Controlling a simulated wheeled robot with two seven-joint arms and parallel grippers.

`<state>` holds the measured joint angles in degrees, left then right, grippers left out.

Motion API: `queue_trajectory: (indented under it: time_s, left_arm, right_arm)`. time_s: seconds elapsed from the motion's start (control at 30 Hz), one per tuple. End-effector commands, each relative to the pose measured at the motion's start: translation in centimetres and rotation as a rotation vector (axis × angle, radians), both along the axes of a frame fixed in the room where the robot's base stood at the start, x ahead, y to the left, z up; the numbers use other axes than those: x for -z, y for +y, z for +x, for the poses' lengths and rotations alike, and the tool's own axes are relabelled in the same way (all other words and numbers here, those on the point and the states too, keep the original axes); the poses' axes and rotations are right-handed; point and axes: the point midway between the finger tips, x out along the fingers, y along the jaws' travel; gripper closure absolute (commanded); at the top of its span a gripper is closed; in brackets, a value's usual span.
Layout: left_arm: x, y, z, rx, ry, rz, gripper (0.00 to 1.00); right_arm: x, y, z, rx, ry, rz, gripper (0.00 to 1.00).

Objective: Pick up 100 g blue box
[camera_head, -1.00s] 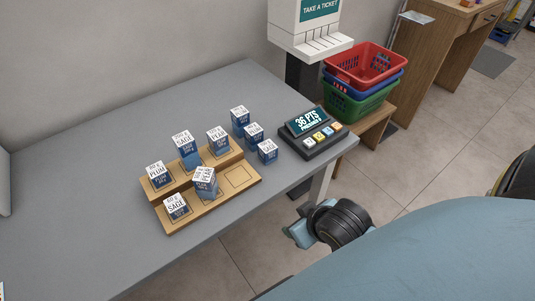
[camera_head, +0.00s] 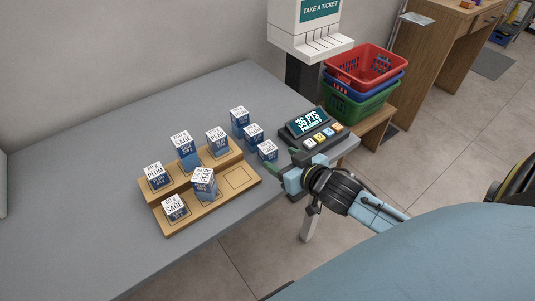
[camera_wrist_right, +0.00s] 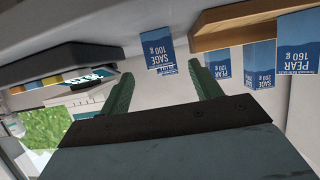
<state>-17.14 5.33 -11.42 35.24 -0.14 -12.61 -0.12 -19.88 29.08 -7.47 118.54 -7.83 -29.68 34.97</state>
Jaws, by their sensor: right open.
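A blue box with a white top (camera_head: 267,151) stands loose on the grey counter, at the front right of a group of three loose boxes. The right wrist view shows this box upside down, its face reading SAGE 100 g (camera_wrist_right: 160,48). My right gripper (camera_head: 283,162) is at the counter's right edge, just right of and in front of this box. Its green fingers (camera_wrist_right: 166,84) are apart with nothing between them, and the box is ahead of them, not touching. My left gripper is out of view.
Two other loose boxes (camera_head: 239,122) (camera_head: 253,134) stand behind it. A stepped wooden rack (camera_head: 215,205) with several blue boxes stands left. Stacked baskets (camera_head: 365,75) stand beyond. The counter's front left is clear.

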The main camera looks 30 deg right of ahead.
Motion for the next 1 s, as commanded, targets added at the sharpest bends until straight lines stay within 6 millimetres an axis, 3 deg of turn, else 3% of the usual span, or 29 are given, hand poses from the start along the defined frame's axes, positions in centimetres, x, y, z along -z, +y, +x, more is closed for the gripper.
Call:
queue_trajectory:
  time_s: [0.23,0.37,0.7,1.0]
  left_arm:
    - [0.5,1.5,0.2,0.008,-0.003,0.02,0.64]
    - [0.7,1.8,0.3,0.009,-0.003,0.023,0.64]
    - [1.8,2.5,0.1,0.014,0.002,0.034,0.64]
    - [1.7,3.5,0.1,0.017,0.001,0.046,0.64]
  right_arm:
    - [1.1,0.1,2.5,0.0,0.001,-0.001,0.36]
    - [1.4,0.2,3.1,0.001,0.001,-0.001,0.36]
    - [3.3,0.3,6.9,0.001,0.001,-0.001,0.36]
    - [3.4,0.4,7.3,0.0,0.003,0.0,0.36]
